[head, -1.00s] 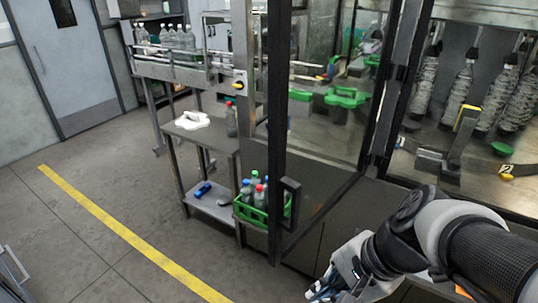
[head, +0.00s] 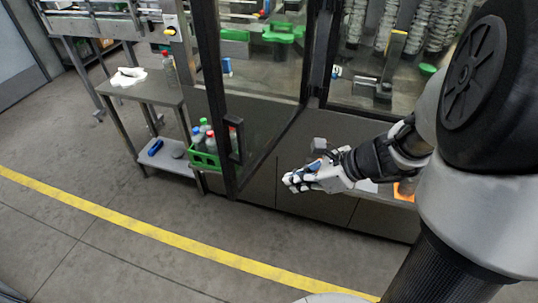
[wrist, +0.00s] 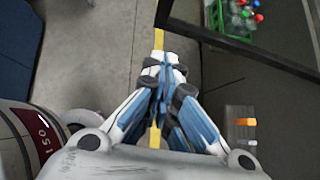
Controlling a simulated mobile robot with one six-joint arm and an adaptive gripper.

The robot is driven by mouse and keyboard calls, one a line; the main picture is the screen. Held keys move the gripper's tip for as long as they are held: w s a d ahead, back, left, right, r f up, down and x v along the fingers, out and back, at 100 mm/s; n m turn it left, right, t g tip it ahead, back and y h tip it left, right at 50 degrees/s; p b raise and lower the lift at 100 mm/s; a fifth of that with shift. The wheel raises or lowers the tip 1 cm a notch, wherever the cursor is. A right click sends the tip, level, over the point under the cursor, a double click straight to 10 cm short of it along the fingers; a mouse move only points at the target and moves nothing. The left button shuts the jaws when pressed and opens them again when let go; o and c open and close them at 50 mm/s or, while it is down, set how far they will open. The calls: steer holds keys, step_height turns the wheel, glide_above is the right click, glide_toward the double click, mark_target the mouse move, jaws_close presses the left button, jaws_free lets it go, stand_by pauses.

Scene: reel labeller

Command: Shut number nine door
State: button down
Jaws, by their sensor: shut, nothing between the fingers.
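A glass door with a black frame (head: 213,95) stands open on the machine, swung out toward the floor side. Its black handle (head: 234,140) is on the free edge. I see no number nine on it. My gripper (head: 288,182) is shut and empty, to the right of the door's lower free corner, in front of the grey lower panels. In the wrist view the closed fingertips (wrist: 166,60) point over the floor, and the dark door frame (wrist: 235,44) crosses at upper right, apart from them.
A side table (head: 150,92) with a white cloth and a bottle stands left of the door. A green crate (head: 206,160) of bottles sits beside the door's free edge. A grey block with an orange part (wrist: 240,122) is right of my gripper. The floor by the yellow line (head: 150,231) is clear.

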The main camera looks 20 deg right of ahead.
steer(key=w+a+r+b+x, duration=0.1)
steer(key=r+b+x, duration=0.1)
steer(key=x, duration=1)
steer(key=shift+a+b, duration=0.3)
steer(key=shift+b, duration=0.6)
steer(key=shift+w, duration=0.1)
